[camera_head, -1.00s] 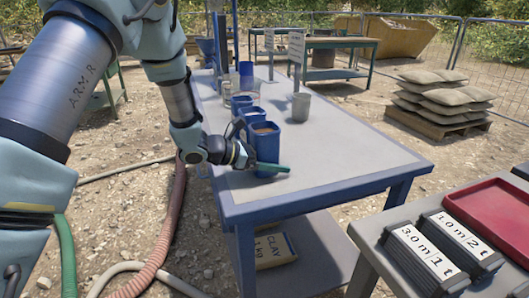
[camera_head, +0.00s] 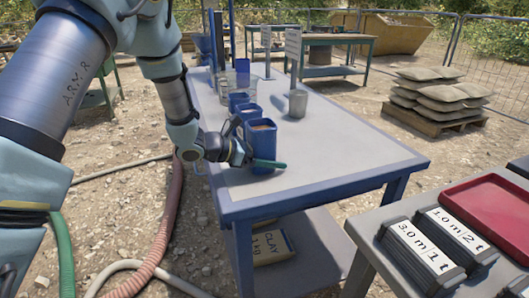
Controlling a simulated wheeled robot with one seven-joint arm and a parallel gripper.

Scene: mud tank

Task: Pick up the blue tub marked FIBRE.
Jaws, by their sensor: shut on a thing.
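Several blue tubs stand in a row along the left part of the grey table (camera_head: 335,150). The nearest blue tub (camera_head: 261,141) is open-topped with pale brown contents and looks upright. No FIBRE marking is readable on any tub. My gripper (camera_head: 258,160) reaches in from the left, low at this tub, and is shut on it. One green finger (camera_head: 270,164) crosses the tub's near side close to its base; the other finger is hidden behind the tub. I cannot tell whether the tub's base touches the table. A second blue tub (camera_head: 249,110) stands just behind it.
A grey cup (camera_head: 298,103) stands to the right of the tubs, with upright signs behind. The table's right side is clear. At front right, another table holds dark labelled blocks (camera_head: 420,250) and a red tray (camera_head: 490,212). Hoses lie on the ground at left.

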